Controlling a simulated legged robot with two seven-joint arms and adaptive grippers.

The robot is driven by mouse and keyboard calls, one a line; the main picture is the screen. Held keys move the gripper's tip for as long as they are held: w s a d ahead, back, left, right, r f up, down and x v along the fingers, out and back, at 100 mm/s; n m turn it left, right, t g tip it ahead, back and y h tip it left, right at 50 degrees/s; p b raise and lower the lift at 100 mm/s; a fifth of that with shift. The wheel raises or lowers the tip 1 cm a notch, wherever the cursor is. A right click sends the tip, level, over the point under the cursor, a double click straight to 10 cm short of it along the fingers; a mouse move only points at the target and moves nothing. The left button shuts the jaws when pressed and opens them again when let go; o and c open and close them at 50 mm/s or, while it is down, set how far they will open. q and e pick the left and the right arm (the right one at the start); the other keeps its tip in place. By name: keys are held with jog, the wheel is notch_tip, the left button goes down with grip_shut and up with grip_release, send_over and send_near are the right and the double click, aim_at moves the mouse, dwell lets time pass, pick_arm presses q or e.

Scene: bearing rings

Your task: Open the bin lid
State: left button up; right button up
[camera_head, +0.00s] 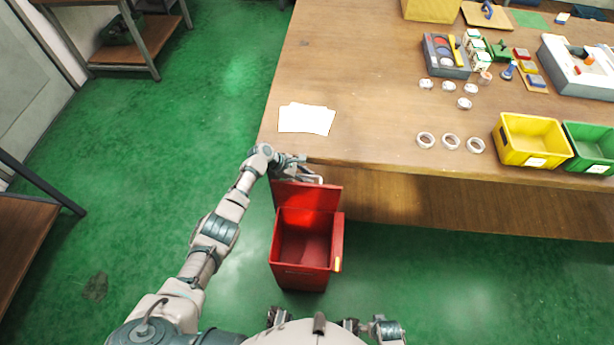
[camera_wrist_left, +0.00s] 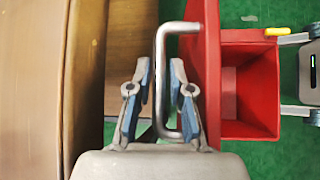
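The red bin (camera_head: 303,275) stands on the floor in front of the table, and its inside is visible and looks empty. Its red lid (camera_head: 312,195) is raised and stands up at the bin's table side. In the left wrist view the lid (camera_wrist_left: 211,70) is seen nearly edge-on, with the bin's open mouth (camera_wrist_left: 250,128) to its right. A grey metal handle (camera_wrist_left: 161,75) sticks out from the lid. My left gripper (camera_wrist_left: 161,75) has its two fingers on either side of the handle bar, with gaps showing, so it is open around it. My right gripper is not clearly visible.
The wooden table (camera_head: 370,100) has its front edge close beside the lid and my left gripper. White papers (camera_head: 306,118), several rings (camera_head: 450,142), a yellow bin (camera_head: 530,140) and a green bin (camera_head: 590,148) are on it. Green floor left of the bin is clear.

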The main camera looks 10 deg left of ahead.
pick_arm(q)
jog(key=shift+a+r, duration=0.1)
jog(key=shift+r, duration=0.05)
jog(key=v, duration=1.1)
jog(key=shift+a, duration=0.25)
jog(key=shift+r, duration=0.15)
